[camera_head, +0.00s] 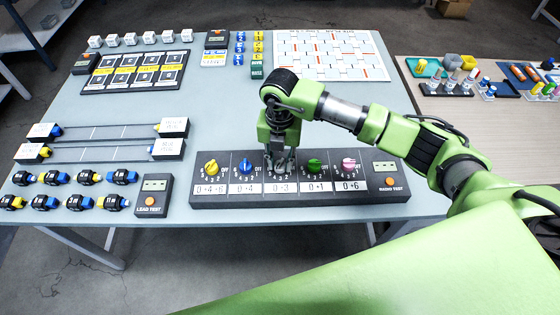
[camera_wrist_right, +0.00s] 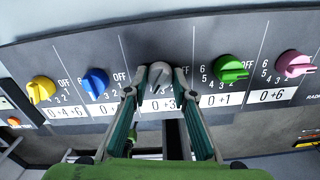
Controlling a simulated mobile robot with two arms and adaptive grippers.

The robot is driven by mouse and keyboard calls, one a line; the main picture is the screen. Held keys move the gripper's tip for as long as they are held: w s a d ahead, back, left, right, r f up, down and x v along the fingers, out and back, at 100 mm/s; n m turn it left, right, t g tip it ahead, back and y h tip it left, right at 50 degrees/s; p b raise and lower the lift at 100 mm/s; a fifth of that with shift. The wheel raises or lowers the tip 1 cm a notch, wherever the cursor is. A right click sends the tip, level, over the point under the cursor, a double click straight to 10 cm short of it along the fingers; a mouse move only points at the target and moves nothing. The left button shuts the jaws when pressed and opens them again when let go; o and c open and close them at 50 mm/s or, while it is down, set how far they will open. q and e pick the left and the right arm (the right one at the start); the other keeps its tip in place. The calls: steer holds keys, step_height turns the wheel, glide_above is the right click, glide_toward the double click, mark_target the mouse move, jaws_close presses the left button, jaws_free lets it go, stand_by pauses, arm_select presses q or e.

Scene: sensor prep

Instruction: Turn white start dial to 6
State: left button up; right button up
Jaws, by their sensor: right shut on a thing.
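The dial panel (camera_head: 330,193) is a dark box near the table's front edge, with a row of colored dials. The white dial (camera_wrist_right: 160,74) is the middle one, above the label "0+3". My right gripper (camera_head: 280,166) comes down over it from above and hides most of it in the head view. In the right wrist view its two fingers (camera_wrist_right: 157,88) are shut on the white dial, one on each side. The fingers cover most of the numbers around it, so its exact setting cannot be read. My left gripper is not in view.
A yellow dial (camera_head: 211,167) and a blue dial (camera_head: 245,166) sit left of the white one; a green dial (camera_head: 314,165) and a pink dial (camera_head: 348,164) sit right. A load test box (camera_head: 153,195) stands left of the panel. A white grid board (camera_head: 330,55) lies behind.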

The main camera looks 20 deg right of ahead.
mark_target(280, 162)
steer(key=m, duration=0.5)
steer(key=shift+r+m, duration=0.1)
steer(key=shift+m, duration=0.3)
steer(key=m+p, duration=0.1)
steer(key=m, duration=0.4)
steer(key=shift+w+m, duration=0.1)
steer(key=shift+m, duration=0.2)
steer(key=o, duration=1.1)
step_height(280, 162, up, 12)
